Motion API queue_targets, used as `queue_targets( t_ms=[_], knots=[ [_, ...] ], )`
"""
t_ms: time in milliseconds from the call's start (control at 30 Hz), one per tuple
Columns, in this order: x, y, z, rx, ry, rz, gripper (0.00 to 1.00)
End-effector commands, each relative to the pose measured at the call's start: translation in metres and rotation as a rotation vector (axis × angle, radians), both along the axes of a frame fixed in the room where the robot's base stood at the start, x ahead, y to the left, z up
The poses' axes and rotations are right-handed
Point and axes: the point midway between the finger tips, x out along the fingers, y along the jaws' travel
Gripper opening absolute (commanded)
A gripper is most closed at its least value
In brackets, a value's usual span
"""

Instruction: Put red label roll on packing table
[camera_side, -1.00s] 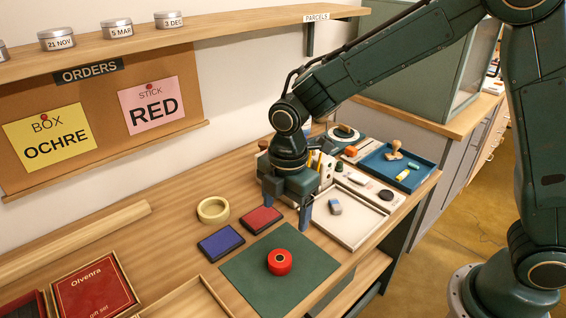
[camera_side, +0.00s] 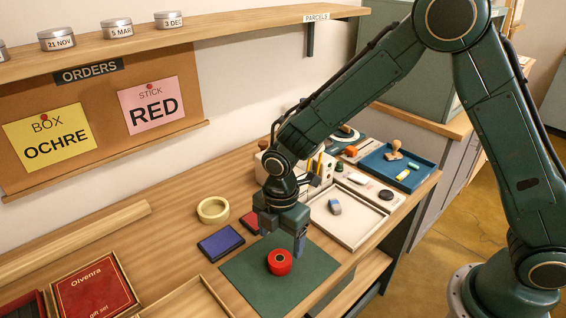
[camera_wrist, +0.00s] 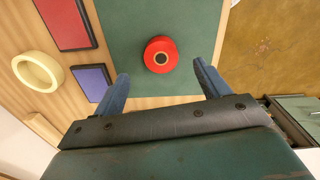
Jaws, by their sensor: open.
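The red label roll (camera_side: 279,262) lies flat on a dark green mat (camera_side: 240,268) on the wooden table (camera_side: 190,265). In the wrist view the red roll (camera_wrist: 160,54) shows its dark centre hole and lies ahead of my fingertips, between their lines. My gripper (camera_side: 282,250) is open and empty, pointing down above the back part of the mat. In the wrist view my gripper's two blue fingers (camera_wrist: 160,70) are spread wide. Which surface is the packing table is not labelled in view.
A blue ink pad (camera_side: 221,243), a partly hidden red ink pad (camera_side: 249,221) and a yellow tape ring (camera_side: 213,209) lie left of my gripper. A pale tray (camera_side: 348,218) with an eraser lies right. A red gift box (camera_side: 95,290) is front left.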

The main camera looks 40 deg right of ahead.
Motion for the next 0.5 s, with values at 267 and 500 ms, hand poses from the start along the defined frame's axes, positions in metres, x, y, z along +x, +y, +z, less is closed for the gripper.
queue_targets(
  t_ms=[267, 500],
  knots=[
    [0.000, 0.000, -0.018, 0.000, -0.001, 0.000, 0.75],
    [0.000, 0.000, -0.021, 0.000, 0.000, 0.000, 0.75]
  ],
)
